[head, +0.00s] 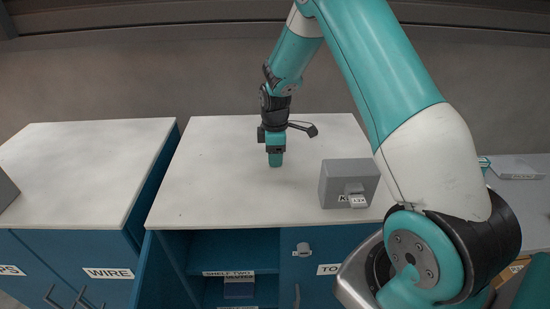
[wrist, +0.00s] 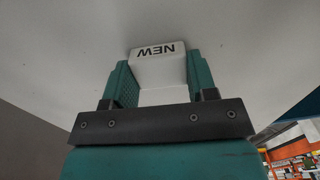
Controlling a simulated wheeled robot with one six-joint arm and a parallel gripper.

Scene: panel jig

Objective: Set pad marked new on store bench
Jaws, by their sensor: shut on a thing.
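The pad marked new (wrist: 158,68) is a pale block between my gripper's two teal fingers in the wrist view, its NEW label upside down there. My gripper (head: 275,160) is shut on it. In the head view the gripper points down over the white top of the middle bench (head: 220,170), and I cannot make out the pad there. The wrist view shows a pale surface around the pad; I cannot tell whether they touch. No label reading store bench is readable.
A grey box (head: 338,182) with a small tag stands at the middle bench's front right. Another white-topped bench (head: 80,165), labelled WIRE, is at left. Below the middle bench is an open shelf (head: 234,245). A grey surface (head: 530,205) lies at right. The middle top's left side is clear.

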